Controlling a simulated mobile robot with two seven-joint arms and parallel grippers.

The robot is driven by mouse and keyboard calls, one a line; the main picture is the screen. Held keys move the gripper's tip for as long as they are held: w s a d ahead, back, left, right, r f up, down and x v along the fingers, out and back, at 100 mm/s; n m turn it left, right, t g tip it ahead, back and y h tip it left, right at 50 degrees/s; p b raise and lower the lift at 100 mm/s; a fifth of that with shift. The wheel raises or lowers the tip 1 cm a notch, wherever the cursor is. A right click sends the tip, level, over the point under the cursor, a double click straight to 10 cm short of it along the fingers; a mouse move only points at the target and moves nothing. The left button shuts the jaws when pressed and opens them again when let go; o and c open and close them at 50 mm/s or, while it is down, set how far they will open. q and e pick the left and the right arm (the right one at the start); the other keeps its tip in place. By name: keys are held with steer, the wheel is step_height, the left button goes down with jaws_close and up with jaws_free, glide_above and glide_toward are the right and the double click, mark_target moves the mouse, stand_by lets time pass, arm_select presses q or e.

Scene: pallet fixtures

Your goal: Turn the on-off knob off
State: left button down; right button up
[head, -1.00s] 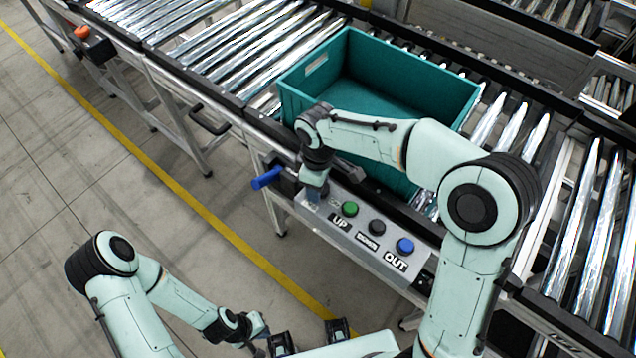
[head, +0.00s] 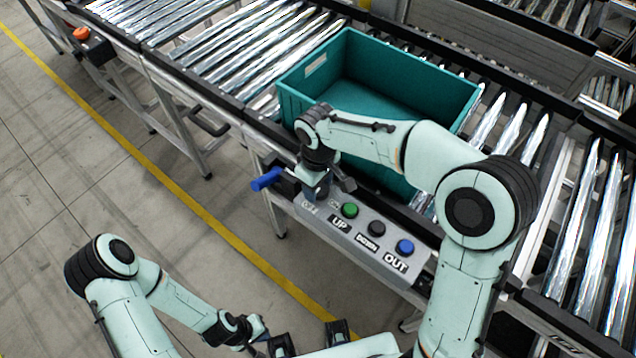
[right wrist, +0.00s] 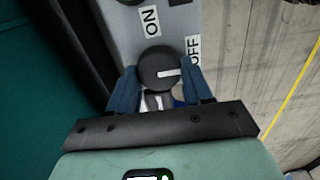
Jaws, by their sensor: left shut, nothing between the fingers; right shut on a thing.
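The on-off knob (right wrist: 158,68) is round and black with a white pointer mark. In the right wrist view the mark points right, toward the OFF label (right wrist: 193,50); the ON label (right wrist: 151,21) is above the knob. My right gripper (right wrist: 160,75) is shut on the knob, with a blue finger on either side. In the head view my right gripper (head: 313,192) is at the left end of the grey control panel (head: 370,240) and hides the knob. My left gripper (head: 259,329) is low in the head view, away from the panel; its fingertips are small there.
Green, black and blue buttons (head: 405,246) sit on the panel to the right. A blue handle (head: 267,179) sticks out at its left. A teal crate (head: 440,90) stands on the roller conveyor (head: 235,60) behind. The floor left of the conveyor is clear.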

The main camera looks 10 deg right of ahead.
steer(key=o, duration=1)
steer(key=shift+o, duration=0.2)
arm_select(q)
steer(key=shift+w+r+p, duration=0.4)
steer(key=shift+r+p, duration=0.1)
steer(key=shift+r, duration=0.1)
steer(key=shift+w+r+p, duration=0.4)
steer(key=shift+r+p, duration=0.05)
steer(key=shift+r, duration=0.15)
arm_select(e)
step_height(320, 180, up, 13)
steer(key=shift+r, duration=0.2)
steer(key=shift+f, duration=0.1)
